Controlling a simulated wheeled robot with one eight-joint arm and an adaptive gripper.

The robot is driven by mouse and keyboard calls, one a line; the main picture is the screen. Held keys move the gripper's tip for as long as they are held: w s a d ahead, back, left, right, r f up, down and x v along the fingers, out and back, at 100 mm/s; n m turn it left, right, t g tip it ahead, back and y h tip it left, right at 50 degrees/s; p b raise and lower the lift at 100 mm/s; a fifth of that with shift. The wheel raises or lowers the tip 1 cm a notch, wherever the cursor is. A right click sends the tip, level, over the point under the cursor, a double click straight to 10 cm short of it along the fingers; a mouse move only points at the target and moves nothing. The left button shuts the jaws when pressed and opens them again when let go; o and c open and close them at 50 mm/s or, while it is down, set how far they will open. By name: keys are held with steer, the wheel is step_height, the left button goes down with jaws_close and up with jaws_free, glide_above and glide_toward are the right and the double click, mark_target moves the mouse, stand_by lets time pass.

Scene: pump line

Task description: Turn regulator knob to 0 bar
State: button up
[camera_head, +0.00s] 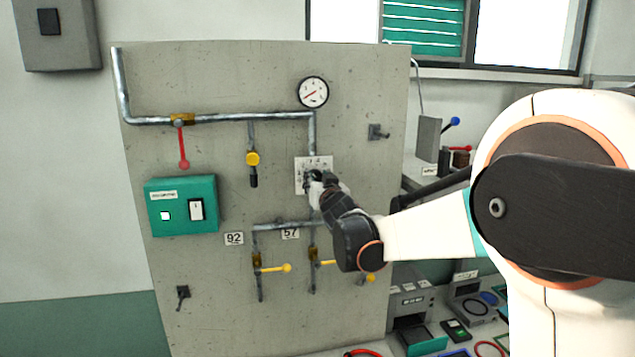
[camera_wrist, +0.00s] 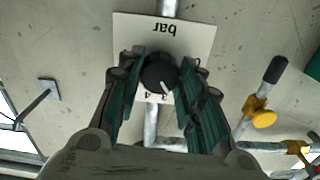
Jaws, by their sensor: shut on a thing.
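The black regulator knob (camera_wrist: 158,72) sits on a white scale plate (camera_wrist: 188,38) marked "bar", upside down in the wrist view. A white mark on the knob points toward the plate's lower edge in that view, near the digits 3 and 4. My gripper (camera_wrist: 157,76) is shut on the knob, one teal-padded finger on each side. In the head view my gripper (camera_head: 318,180) covers the knob and part of the scale plate (camera_head: 301,163). The pressure gauge (camera_head: 313,92) above has a red needle pointing to the lower left.
A pipe with a red-handled valve (camera_head: 182,145) and a yellow-and-black valve (camera_head: 252,160) lies left of the knob. A green switch box (camera_head: 180,207) is lower left. Yellow-handled valves (camera_head: 275,268) sit below. A hook (camera_head: 378,132) projects at right.

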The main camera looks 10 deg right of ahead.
steer(key=n+b, duration=0.2)
steer(key=shift+f+n, duration=0.1)
steer(key=shift+n, duration=0.3)
steer(key=n+b, duration=0.1)
steer(key=n, duration=0.2)
steer(key=shift+n+b, duration=0.3)
steer(key=shift+b, duration=0.1)
steer(key=n+b, duration=0.1)
steer(key=n, duration=0.2)
steer(key=shift+n, duration=0.3)
steer(key=shift+n+b, duration=0.8)
steer(key=shift+n, duration=1.1)
steer(key=o, duration=1.1)
steer(key=shift+c, duration=0.2)
steer(key=shift+s, duration=0.1)
